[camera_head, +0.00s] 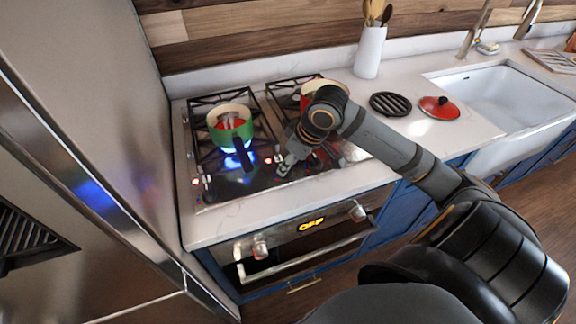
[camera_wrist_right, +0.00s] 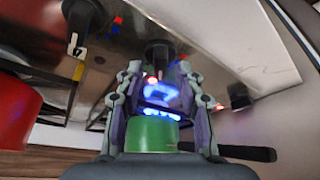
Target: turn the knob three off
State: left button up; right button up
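The hob (camera_head: 240,182) has small dark knobs along its front, including a pair at the front left (camera_head: 208,182). My right gripper (camera_head: 286,166) is low over the hob's front edge, near its middle. In the right wrist view my right gripper (camera_wrist_right: 158,70) has its fingers apart, with a black knob (camera_wrist_right: 157,50) between or just beyond the tips. Contact cannot be told. Another black knob (camera_wrist_right: 240,96) is to the right and a third (camera_wrist_right: 80,14) at the upper left. I cannot read which is knob three. My left gripper is not in view.
A green pot (camera_head: 221,137) stands over a lit blue burner (camera_head: 236,150), its dark handle pointing forward. A red pot (camera_head: 306,98) is partly hidden behind my right arm. A black trivet (camera_head: 390,104) and red lid (camera_head: 439,108) lie right. A tall steel surface (camera_head: 90,100) borders the left.

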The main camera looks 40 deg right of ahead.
jog(key=shift+w+a+f, duration=0.1)
jog(key=shift+w+f, duration=0.1)
jog(key=shift+f, duration=0.4)
jog(key=shift+c, duration=0.3)
grip_shut()
